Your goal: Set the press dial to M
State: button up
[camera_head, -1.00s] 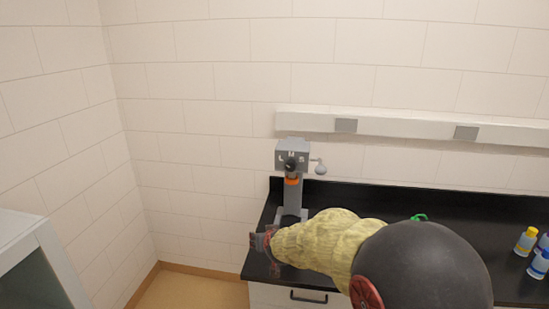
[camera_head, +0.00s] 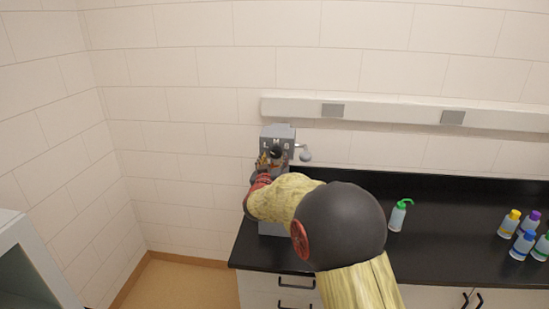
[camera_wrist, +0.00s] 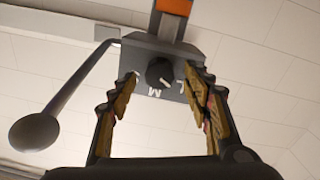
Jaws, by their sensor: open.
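The grey press (camera_head: 278,131) stands at the left end of the counter, with the letters L, M and S on its head. My gripper (camera_head: 268,163) is in front of the press head. In the wrist view my gripper (camera_wrist: 163,79) is open, with its fingertips on either side of the dial. I cannot tell whether they touch it. The S is mostly hidden by a finger.
The press lever with its round knob (camera_wrist: 36,132) sticks out beside the head. A green-topped wash bottle (camera_head: 398,215) and several capped bottles (camera_head: 510,223) stand farther right on the black counter (camera_head: 450,215). A white rail (camera_head: 390,111) runs along the wall.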

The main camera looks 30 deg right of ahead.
jog(key=shift+x, duration=1.05)
jog(key=shift+c, duration=1.2)
jog(key=c, duration=0.9)
